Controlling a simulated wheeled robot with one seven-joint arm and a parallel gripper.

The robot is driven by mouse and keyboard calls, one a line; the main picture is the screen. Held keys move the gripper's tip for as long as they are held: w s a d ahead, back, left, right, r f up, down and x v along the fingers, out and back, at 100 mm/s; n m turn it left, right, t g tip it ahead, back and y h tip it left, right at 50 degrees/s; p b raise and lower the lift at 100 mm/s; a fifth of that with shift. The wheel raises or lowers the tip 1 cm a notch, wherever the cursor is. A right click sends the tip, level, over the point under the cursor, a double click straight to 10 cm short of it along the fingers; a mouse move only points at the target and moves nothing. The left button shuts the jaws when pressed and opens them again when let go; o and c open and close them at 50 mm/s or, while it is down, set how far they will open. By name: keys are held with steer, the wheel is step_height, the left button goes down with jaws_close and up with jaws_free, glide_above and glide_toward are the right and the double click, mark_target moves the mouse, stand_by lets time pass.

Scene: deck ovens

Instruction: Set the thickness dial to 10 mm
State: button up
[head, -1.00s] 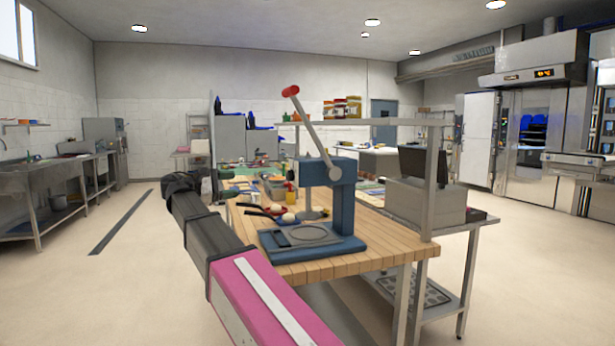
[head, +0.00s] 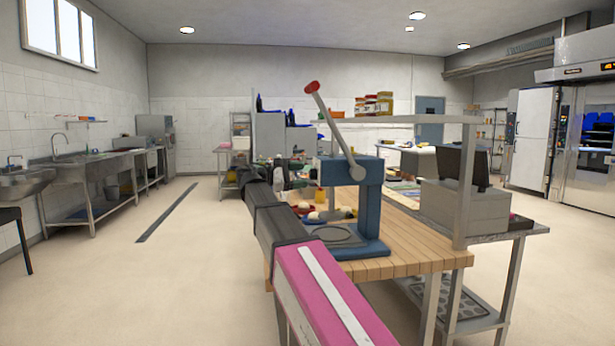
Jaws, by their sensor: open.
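I cannot make out a thickness dial, or any mm scale, in the head view. My gripper (head: 262,178) is at the far end of my outstretched arm, left of the blue hand press (head: 368,205). It is small, dark and partly hidden by the arm, and its open fingers are hard to make out. I see nothing held in it. The press has a grey lever with a red knob and stands on the near end of a wooden-topped bench (head: 425,258).
Sinks (head: 85,172) line the left wall. Ovens (head: 590,140) stand at the far right. The floor (head: 150,285) at left is clear.

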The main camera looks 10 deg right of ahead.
mark_target(313, 174)
steer(key=shift+w+d, duration=0.1)
steer(key=shift+d, duration=1.25)
steer(key=c, duration=0.9)
steer(key=shift+c, duration=0.2)
steer(key=shift+m, duration=0.4)
steer(key=m, duration=0.5)
steer(key=shift+m, duration=0.3)
steer(key=m, duration=0.5)
steer(key=shift+f+m+g+h, duration=0.1)
steer(key=shift+m+g+h, duration=0.2)
steer(key=shift+m, duration=0.1)
